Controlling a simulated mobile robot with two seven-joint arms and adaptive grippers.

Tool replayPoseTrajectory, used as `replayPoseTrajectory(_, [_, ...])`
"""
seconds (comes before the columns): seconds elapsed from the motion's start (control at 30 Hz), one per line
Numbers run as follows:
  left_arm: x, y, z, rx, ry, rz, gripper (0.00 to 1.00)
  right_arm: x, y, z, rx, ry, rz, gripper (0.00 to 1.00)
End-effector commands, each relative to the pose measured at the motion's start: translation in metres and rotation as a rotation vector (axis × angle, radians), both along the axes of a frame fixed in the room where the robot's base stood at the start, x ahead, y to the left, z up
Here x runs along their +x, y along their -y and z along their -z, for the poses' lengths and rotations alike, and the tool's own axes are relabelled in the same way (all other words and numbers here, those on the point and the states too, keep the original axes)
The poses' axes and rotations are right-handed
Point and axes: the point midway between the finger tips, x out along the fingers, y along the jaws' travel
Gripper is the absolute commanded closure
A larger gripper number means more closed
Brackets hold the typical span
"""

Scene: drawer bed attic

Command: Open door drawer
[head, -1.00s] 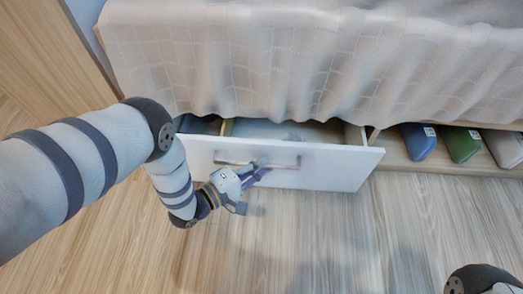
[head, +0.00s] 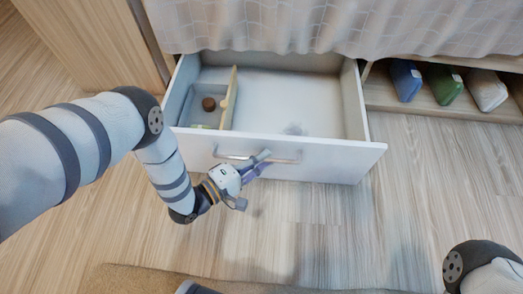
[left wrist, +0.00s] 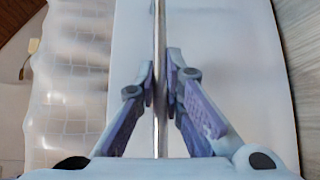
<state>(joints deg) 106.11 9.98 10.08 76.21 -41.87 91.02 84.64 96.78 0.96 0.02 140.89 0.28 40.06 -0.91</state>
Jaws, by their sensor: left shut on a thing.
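The white drawer (head: 290,158) under the bed stands well open, its inside in plain view from above. Its metal bar handle (head: 284,160) runs across the front panel. My left gripper (head: 258,164) is at the handle, a little left of the panel's middle. In the left wrist view the fingers of my left gripper (left wrist: 160,85) are closed on both sides of the handle (left wrist: 160,30), which runs upright between them. My right gripper is out of view; only part of my right arm shows at the lower right.
Inside the drawer a wooden divider (head: 229,97) sets off a left section with a small brown round object (head: 208,104). Blue, green and grey items lie on the shelf (head: 455,107) at the right. A bedcover (head: 300,25) hangs above. Wood floor (head: 330,225) is clear in front.

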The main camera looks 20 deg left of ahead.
Motion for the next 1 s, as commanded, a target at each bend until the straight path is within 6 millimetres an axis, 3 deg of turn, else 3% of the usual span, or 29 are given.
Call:
replayPoseTrajectory(0.6, [-0.0091,0.0014,-0.0006,-0.002,0.001,-0.005,1.0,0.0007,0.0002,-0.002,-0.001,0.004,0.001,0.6])
replayPoseTrajectory(0.7, [-0.009,0.0015,-0.0006,-0.002,0.002,-0.004,0.73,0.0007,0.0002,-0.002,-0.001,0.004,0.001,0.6])
replayPoseTrajectory(0.73, [-0.009,0.0016,-0.0005,-0.002,0.002,-0.004,0.7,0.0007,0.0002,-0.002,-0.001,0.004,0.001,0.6])
replayPoseTrajectory(1.0, [-0.0097,0.0017,-0.0003,-0.001,0.0,-0.002,0.7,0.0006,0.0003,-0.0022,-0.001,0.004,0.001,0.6])
